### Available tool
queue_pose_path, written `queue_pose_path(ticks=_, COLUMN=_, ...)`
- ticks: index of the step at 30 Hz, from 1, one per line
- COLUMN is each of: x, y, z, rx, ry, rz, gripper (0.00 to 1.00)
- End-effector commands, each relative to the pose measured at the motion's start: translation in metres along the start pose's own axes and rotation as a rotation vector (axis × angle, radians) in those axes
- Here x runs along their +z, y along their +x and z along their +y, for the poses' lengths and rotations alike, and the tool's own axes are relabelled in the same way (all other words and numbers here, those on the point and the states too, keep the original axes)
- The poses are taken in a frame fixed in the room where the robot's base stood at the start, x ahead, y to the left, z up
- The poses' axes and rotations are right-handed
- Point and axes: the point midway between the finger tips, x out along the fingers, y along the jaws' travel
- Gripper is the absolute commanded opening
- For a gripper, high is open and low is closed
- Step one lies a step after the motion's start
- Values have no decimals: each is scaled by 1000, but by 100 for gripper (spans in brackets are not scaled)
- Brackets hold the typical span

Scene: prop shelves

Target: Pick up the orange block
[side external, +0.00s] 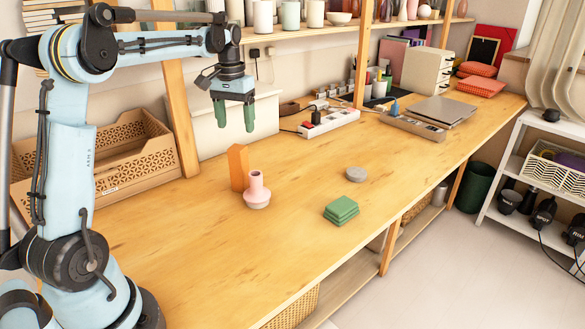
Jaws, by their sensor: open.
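The orange block (237,167) stands upright on the wooden table. A pink vase (257,191) with a narrow neck stands just in front of it and hides a little of its lower right part. My gripper (233,117) hangs above the table, higher than the orange block and apart from it. Its two green fingers point down, spread apart, with nothing between them.
A stack of green pieces (341,210) and a grey disc (356,174) lie to the right on the table (290,240). A wooden crate (95,160) stands at the left. A power strip (328,123) lies behind. A shelf post (176,95) rises near my arm. The table front is clear.

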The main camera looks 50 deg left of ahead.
Motion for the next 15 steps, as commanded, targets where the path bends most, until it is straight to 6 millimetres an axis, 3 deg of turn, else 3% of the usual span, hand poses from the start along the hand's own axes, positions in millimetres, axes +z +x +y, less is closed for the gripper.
queue_pose_path(ticks=5, x=-3, y=12, z=-4, rx=0, ry=-8, rz=-12, gripper=72)
queue_pose_path(ticks=15, x=-2, y=61, z=-4, rx=0, ry=-8, rz=-10, gripper=72)
